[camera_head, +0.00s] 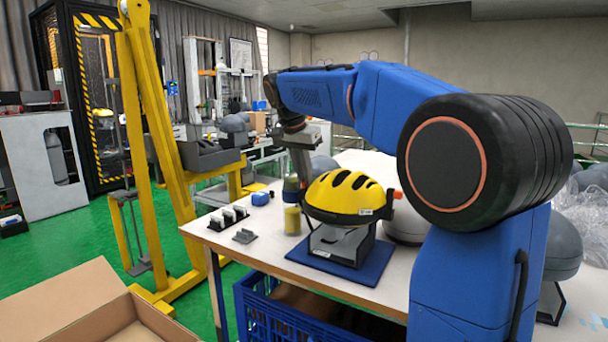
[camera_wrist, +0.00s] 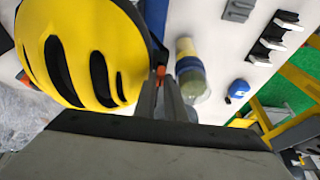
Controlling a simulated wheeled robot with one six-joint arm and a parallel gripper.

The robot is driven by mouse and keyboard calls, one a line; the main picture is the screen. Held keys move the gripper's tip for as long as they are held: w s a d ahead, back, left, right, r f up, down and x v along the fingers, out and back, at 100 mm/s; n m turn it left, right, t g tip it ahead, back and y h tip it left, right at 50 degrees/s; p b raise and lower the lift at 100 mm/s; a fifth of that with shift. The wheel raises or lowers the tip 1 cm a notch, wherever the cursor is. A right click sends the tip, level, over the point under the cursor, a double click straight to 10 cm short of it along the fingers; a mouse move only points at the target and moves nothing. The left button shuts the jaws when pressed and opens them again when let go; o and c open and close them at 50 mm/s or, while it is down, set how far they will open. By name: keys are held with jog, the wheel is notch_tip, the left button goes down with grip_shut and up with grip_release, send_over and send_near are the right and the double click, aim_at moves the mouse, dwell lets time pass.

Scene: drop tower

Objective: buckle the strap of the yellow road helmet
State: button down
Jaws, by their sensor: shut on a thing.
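The yellow road helmet (camera_head: 345,192), with black vents, sits on a dark stand (camera_head: 340,243) on a blue mat (camera_head: 370,262). It fills the upper left of the wrist view (camera_wrist: 75,50). My gripper (camera_head: 305,177) reaches down at the helmet's left side. In the wrist view, my gripper (camera_wrist: 162,80) has its fingers nearly together beside the helmet's edge, shut on a small orange strap end (camera_wrist: 160,72), which the fingers partly hide. Another orange piece (camera_head: 398,194) sticks out at the helmet's right side in the head view. The strap under the helmet is mostly hidden.
A blue object (camera_head: 260,198) and black holders (camera_head: 228,217) lie farther left on the white table (camera_head: 262,245). A grey helmet (camera_head: 405,225) is close on the right. A blue crate (camera_head: 300,312) is below.

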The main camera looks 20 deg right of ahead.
jog(key=shift+f, duration=0.2)
jog(key=c, duration=1.7)
grip_release()
jog(key=shift+c, duration=0.2)
jog(key=shift+r, duration=0.1)
jog(key=v, duration=1.7)
jog(key=shift+r, duration=0.15)
